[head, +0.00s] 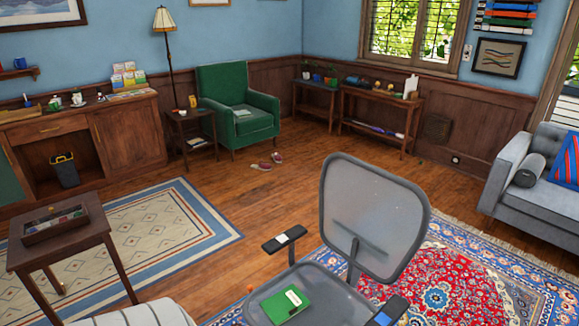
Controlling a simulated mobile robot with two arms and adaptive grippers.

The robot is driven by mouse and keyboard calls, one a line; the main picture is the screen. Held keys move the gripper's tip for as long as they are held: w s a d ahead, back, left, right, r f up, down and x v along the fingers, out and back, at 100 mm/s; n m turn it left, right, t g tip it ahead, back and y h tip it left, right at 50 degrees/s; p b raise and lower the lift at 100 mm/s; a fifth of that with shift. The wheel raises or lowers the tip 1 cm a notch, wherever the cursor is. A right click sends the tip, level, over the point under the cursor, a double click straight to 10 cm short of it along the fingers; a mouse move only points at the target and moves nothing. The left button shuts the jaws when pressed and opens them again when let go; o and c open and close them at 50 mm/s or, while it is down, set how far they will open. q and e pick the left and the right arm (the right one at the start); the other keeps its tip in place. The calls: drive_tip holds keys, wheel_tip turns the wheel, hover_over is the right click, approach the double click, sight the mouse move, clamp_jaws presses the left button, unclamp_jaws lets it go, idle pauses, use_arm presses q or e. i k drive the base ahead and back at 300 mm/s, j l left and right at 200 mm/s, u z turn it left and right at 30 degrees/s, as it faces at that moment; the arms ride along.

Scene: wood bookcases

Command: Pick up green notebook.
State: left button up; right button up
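A green notebook (286,304) with a white label lies on the seat of the grey mesh office chair (320,290) at the bottom middle of the head view. Its green cover faces up and nothing covers it. A paler green flat item, perhaps a book, (242,113) rests on the seat of the green armchair (237,128) at the back. Neither of my grippers shows in the head view.
The office chair's backrest (373,215) and armrests stand around the seat. A small wooden table (85,238) stands at left, a grey sofa (528,208) at right. Wood floor (215,190) is clear between the two rugs, apart from shoes (262,166) near the armchair.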

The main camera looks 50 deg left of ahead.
sight(283, 306)
drive_tip(key=u, duration=1.7)
